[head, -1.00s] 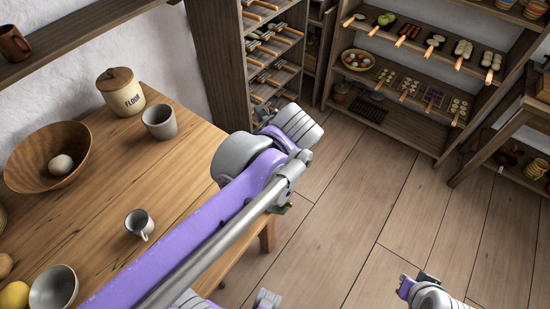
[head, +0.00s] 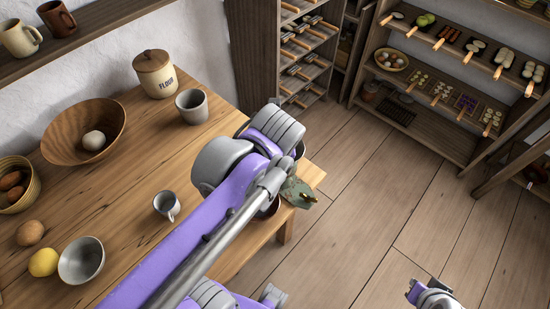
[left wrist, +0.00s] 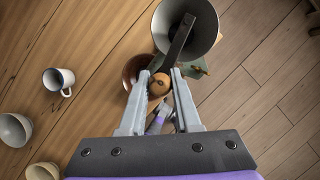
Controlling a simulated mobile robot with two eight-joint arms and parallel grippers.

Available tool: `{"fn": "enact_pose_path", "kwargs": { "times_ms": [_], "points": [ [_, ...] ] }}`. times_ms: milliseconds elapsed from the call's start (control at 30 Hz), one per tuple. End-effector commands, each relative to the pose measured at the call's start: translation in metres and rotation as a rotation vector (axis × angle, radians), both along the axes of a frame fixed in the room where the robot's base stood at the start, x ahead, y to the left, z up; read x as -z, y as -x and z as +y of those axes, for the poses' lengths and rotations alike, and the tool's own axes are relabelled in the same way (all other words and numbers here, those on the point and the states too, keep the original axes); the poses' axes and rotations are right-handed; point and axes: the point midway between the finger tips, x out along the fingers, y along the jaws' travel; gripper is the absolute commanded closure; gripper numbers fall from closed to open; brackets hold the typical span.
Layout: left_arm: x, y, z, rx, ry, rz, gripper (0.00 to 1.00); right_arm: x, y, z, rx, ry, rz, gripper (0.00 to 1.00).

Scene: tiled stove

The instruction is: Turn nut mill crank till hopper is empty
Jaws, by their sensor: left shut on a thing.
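The nut mill stands at the table's right corner. Its green metal body (head: 298,190) shows beyond my left arm in the head view, with the rest mostly hidden. In the left wrist view its grey cone hopper (left wrist: 207,22) is seen from above, with the dark crank arm (left wrist: 181,38) crossing it. The visible inside of the hopper looks bare and grey. My left gripper (left wrist: 159,76) is shut on the crank's round wooden knob (left wrist: 160,86). A brown bowl (left wrist: 131,70) sits beside the mill, partly hidden. Part of my right arm shows at lower right in the head view; its jaws are unclear.
On the table (head: 130,245) are a small cup (head: 166,205), a grey cup (head: 192,106), a flour jar (head: 155,75), a wooden bowl (head: 84,132) and a metal bowl (head: 81,261). Shelves (head: 440,125) stand behind. The floor (head: 370,200) right of the table is clear.

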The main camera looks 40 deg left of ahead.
Motion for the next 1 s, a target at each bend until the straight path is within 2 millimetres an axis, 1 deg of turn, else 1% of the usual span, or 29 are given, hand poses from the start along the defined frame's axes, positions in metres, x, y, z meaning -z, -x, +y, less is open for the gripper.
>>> {"fn": "enact_pose_path", "kwargs": {
  "times_ms": [167,633,667,800,1000],
  "points": [
    [-0.0001,0.0003,0.0029,-0.003,-0.002,0.001,1.00,0.0001,0.0000,0.0000,0.000,0.000,0.000,1.00],
    [0.0004,0.0004,0.0031,-0.002,-0.002,0.002,1.00,0.0003,0.0001,0.0000,0.000,0.000,0.000,1.00],
    [0.0004,0.0004,0.0031,-0.002,-0.002,0.002,0.65,0.0003,0.0001,0.0000,0.000,0.000,0.000,1.00],
    [0.0003,0.0004,0.0028,-0.001,-0.001,0.001,0.39,0.0004,0.0001,0.0000,0.000,0.000,0.000,1.00],
    [0.0002,0.0002,0.0027,0.000,-0.001,0.001,0.39,0.0003,0.0001,0.0000,0.000,0.000,0.000,1.00]
  ]
}}
